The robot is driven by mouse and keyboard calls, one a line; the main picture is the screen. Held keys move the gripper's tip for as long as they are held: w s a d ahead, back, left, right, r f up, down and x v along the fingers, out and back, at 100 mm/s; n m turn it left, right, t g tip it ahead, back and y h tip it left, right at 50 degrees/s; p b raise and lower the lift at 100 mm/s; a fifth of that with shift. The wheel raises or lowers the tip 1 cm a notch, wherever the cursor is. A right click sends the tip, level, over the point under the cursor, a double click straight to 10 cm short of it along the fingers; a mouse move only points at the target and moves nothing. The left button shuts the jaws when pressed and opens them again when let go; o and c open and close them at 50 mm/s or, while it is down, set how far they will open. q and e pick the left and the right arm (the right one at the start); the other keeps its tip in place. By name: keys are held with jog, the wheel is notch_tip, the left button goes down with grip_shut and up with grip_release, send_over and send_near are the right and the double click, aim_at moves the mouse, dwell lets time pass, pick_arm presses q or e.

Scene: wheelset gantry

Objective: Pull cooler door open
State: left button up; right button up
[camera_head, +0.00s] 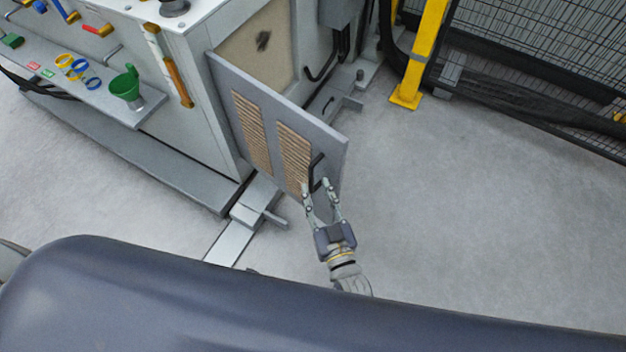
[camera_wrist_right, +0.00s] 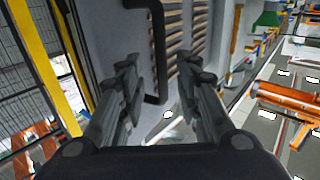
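The cooler door (camera_head: 263,115), a grey panel with two tan louvred vents, stands swung out at an angle from the machine cabinet in the head view. Its black bar handle (camera_head: 316,172) is near the door's free edge. My right gripper (camera_head: 316,185) is at the handle, with its fingers apart. In the right wrist view the gripper (camera_wrist_right: 157,88) shows both fingers spread, with the black handle (camera_wrist_right: 157,50) seen in the gap between them. I cannot tell whether either finger touches it. My left gripper is not in view.
The cabinet (camera_head: 205,75) has a side shelf with a green funnel (camera_head: 126,85) and coloured rings. A metal step (camera_head: 250,205) lies low by the door. A yellow post (camera_head: 424,50) and mesh fence (camera_head: 545,60) stand at upper right. Floor (camera_head: 450,200) right of the door is clear.

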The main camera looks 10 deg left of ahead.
jog(key=v, duration=0.7)
jog(key=shift+s, duration=0.2)
jog(key=shift+d, duration=0.15)
jog(key=s+d+f+m+g+h, duration=0.1)
jog(key=s+d+f+g+h, duration=0.2)
jog(key=d+f, duration=0.4)
jog(key=s+d+f+m+g+h, duration=0.1)
jog(key=s+d+f+g+h, duration=0.1)
jog(key=d+f+g, duration=0.45)
jog(key=s+d+f+m+g+h, duration=0.1)
jog(key=s+d+f+h, duration=0.3)
jog(key=f, duration=0.6)
jog(key=s+d+f+g, duration=0.3)
jog(key=s+d, duration=0.1)
jog(key=d, duration=0.2)
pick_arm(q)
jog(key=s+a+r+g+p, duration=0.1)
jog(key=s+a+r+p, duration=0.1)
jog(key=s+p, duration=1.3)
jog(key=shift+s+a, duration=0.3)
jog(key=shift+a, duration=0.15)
pick_arm(e)
jog(key=s+d+r, duration=0.1)
jog(key=s, duration=0.7)
jog(key=s+d+r+g, duration=0.1)
jog(key=s+d, duration=0.1)
jog(key=s, duration=0.5)
jog(key=shift+s+r, duration=0.3)
jog(key=shift+s, duration=0.1)
